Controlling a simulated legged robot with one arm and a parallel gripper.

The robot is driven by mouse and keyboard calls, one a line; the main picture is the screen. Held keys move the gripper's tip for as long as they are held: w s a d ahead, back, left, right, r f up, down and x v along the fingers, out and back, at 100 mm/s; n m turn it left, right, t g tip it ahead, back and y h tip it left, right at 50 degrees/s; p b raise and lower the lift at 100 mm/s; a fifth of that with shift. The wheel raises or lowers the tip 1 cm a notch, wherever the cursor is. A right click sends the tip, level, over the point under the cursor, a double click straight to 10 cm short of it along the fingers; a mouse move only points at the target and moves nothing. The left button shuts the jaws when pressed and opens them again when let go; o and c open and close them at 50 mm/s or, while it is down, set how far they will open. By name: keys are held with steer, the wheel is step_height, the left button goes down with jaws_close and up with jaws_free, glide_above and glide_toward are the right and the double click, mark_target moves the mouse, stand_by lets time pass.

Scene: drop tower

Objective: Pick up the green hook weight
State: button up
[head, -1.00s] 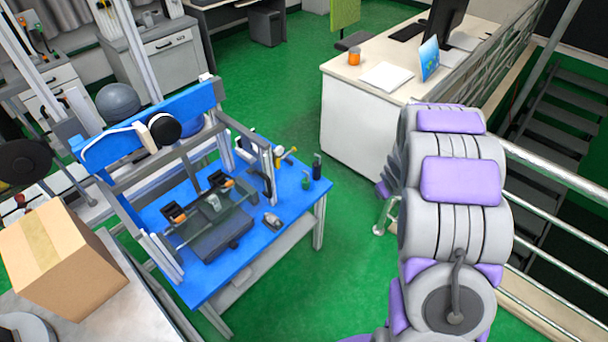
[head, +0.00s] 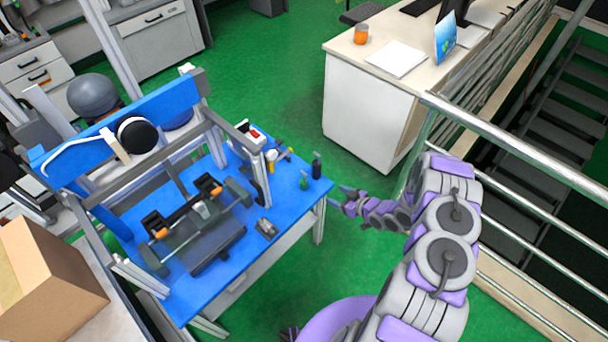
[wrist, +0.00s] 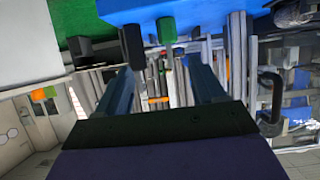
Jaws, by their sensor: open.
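The green hook weight (head: 304,181) stands at the right corner of the blue table (head: 285,208). A taller black object (head: 316,165) stands close behind it. In the wrist view the green weight (wrist: 166,29) shows near the top, beyond the jaws, with the black object (wrist: 132,45) just left of it. My gripper (head: 343,199) is just off the table's right edge, to the right of the weight and apart from it. In the wrist view its fingers (wrist: 160,82) are spread, with nothing held between them.
A metal frame with a blue beam (head: 130,120) rises over the table's left part. A yellow-handled tool (head: 276,158) and a small grey item (head: 266,228) lie on the table. A white desk (head: 370,115) and metal railing (head: 500,145) are to the right. Green floor is clear between.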

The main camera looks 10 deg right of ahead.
mark_target(308, 186)
steer(key=x, duration=0.4)
steer(key=b+x, duration=0.1)
steer(key=x, duration=0.3)
steer(key=a+b+x, duration=0.1)
steer(key=x, duration=0.4)
steer(key=shift+s+r, duration=0.2)
steer(key=shift+r, duration=0.1)
steer(key=b+x, duration=0.1)
steer(key=x, duration=0.3)
steer(key=shift+a+f+b, duration=0.25)
steer(key=shift+f+b, duration=0.1)
steer(key=shift+f, duration=0.15)
steer(key=shift+w+a+y, duration=0.15)
steer(key=shift+w+y, duration=0.15)
steer(key=shift+w, duration=0.05)
steer(key=shift+c, duration=0.4)
jaws_close()
